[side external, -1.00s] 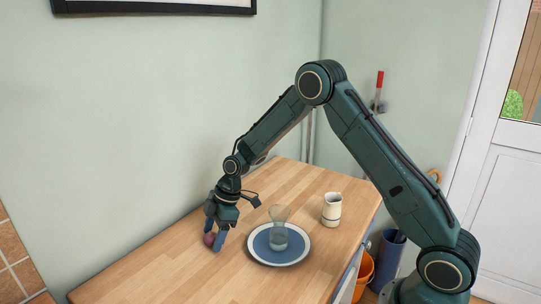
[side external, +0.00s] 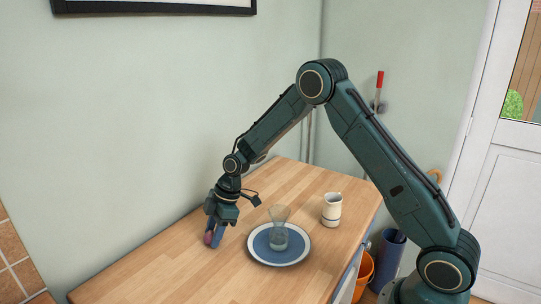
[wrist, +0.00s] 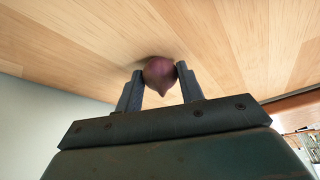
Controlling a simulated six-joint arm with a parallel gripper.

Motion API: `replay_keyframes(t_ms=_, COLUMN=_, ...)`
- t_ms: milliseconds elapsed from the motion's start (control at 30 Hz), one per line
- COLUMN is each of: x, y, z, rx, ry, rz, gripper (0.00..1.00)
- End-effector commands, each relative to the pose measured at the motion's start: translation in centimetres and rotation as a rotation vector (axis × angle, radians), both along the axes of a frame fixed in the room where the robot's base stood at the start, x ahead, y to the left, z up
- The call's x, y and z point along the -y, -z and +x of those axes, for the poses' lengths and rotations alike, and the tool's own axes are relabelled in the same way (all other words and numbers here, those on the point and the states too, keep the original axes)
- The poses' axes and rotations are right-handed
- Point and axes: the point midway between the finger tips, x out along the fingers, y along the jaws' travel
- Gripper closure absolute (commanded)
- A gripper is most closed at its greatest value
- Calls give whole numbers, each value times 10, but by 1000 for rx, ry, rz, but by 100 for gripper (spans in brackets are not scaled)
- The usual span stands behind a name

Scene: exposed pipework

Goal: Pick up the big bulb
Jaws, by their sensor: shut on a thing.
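The big bulb (side external: 209,238) is a round, purple-red onion-like bulb with a small pointed tip. It is between the fingers of my gripper (side external: 214,240), low over the wooden worktop to the left of the plate. In the wrist view the bulb (wrist: 160,72) sits between the two dark fingertips (wrist: 159,76), which touch it on both sides. My gripper is shut on it. Whether the bulb still touches the worktop is hard to tell.
A blue plate with a pale rim (side external: 262,259) holds a clear glass (side external: 279,231) to the right of my gripper. A cream jug (side external: 331,210) stands farther right. The wall is close behind. The worktop (side external: 150,270) is clear at the front left.

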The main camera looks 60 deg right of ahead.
Motion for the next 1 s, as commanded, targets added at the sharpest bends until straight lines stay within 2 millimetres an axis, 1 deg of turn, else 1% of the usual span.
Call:
replay_keyframes(t_ms=167, x=0, y=-15, z=1, rx=3, ry=1, rz=0, gripper=84)
replay_keyframes(t_ms=367, x=0, y=-44, z=1, rx=6, ry=0, rz=0, gripper=84)
replay_keyframes(t_ms=800, x=0, y=-138, z=1, rx=5, ry=1, rz=-1, gripper=84)
replay_keyframes(t_ms=1000, x=0, y=-172, z=0, rx=4, ry=0, rz=-1, gripper=84)
